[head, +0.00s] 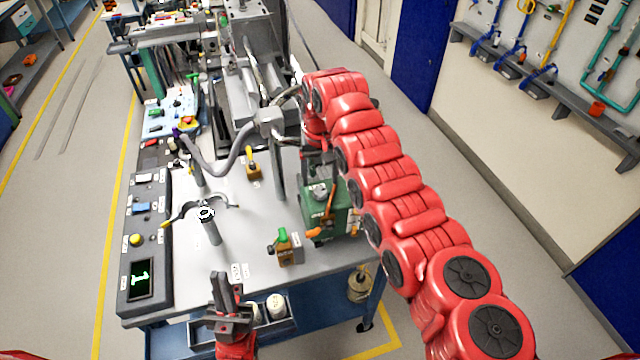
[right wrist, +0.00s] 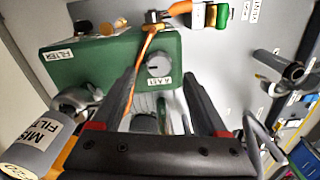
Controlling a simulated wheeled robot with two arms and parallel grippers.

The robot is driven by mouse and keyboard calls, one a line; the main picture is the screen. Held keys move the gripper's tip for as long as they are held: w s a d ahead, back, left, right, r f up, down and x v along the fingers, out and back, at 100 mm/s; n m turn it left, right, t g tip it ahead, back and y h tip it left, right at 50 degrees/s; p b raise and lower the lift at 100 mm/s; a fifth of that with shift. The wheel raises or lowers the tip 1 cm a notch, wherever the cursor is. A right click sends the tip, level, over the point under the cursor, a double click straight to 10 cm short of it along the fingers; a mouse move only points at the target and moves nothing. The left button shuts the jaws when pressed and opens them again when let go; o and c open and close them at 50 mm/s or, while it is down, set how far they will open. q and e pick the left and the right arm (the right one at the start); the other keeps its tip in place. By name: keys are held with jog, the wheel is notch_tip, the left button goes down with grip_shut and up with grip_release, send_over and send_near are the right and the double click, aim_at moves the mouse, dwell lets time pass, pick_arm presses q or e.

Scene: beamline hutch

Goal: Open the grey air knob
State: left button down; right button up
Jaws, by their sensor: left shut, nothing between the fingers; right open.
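A grey round knob (right wrist: 159,64) sits on the face of a green box (right wrist: 92,60) in the right wrist view, with a small white label beside it that I cannot read surely. In the head view the green box (head: 340,222) stands at the right edge of the bench, with a grey knob (head: 320,190) on it. My right gripper (right wrist: 166,66) is open, its two dark fingers either side of the knob in the picture; I cannot tell whether they touch it. In the head view my right arm partly hides it. My left gripper (head: 219,276) is shut and empty at the bench's front edge.
An orange lever (head: 328,205) and hose are by the green box. A small valve block with a green handle (head: 283,240) stands in front. A post (head: 211,228) and a control panel (head: 145,240) are at left. A mist filter bottle (right wrist: 38,138) is close to my right gripper.

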aim_at(320, 191)
jog(key=shift+f+p, duration=0.65)
jog(key=shift+f, duration=1.65)
grip_shut()
